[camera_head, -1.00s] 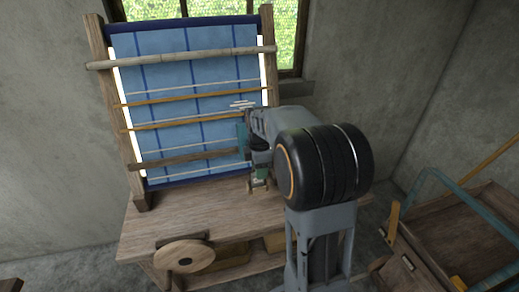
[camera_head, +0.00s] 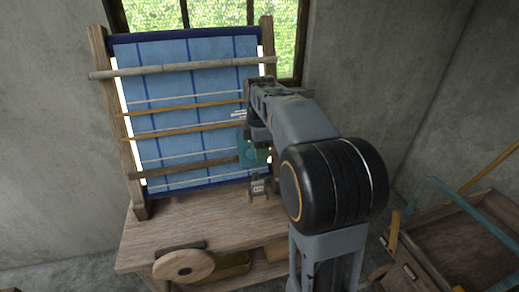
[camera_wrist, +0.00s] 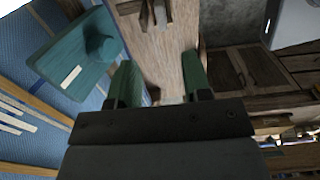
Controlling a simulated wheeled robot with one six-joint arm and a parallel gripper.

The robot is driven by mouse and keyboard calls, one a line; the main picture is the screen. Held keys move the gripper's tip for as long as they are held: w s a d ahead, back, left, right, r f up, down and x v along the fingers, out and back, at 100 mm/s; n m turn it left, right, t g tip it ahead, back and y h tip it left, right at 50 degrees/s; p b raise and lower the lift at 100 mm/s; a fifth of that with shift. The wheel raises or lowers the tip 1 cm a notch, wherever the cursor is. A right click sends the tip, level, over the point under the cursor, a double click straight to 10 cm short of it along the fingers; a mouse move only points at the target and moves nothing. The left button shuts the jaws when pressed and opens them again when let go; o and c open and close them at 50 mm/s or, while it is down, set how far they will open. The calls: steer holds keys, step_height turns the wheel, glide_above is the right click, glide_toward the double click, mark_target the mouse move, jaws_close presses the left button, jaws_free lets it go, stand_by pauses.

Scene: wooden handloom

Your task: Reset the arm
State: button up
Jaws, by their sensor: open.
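My gripper (camera_wrist: 160,72) is open in the wrist view, with its two green fingers apart and nothing between them. Bare wood shows beyond them. In the head view my arm's end is in front of the loom's right side, and its fingers are hard to make out. The wooden handloom (camera_head: 129,150) stands upright with blue cloth (camera_head: 180,105) on it. A teal plate with a knob (camera_wrist: 70,62) is at the cloth, left of my fingers in the wrist view; my arm partly covers it in the head view.
A wooden wheel (camera_head: 183,266) is at the table's front. A wooden cart with a teal handle (camera_head: 455,240) stands at the right. The table's left part is clear.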

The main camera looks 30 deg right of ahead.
stand_by(0.3)
steer(key=f+m, duration=0.1)
steer(key=m, duration=0.1)
steer(key=f+m, duration=0.1)
steer(key=m, duration=0.1)
steer(key=f+m, duration=0.1)
steer(key=m, duration=0.2)
steer(key=shift+s+a+f, duration=0.15)
steer(key=shift+s+f, duration=0.05)
steer(key=shift+s, duration=0.1)
steer(key=s+a+f+m+t, duration=0.1)
steer(key=s+a+f+m, duration=0.1)
steer(key=s+a+m, duration=0.2)
steer(key=s+a+f+m+t, duration=0.2)
steer(key=s+a+m, duration=0.2)
steer(key=s, duration=0.7)
steer(key=shift+s+a+f+m+t, duration=0.15)
steer(key=shift+a+f+m+t, duration=0.2)
steer(key=shift+a, duration=0.4)
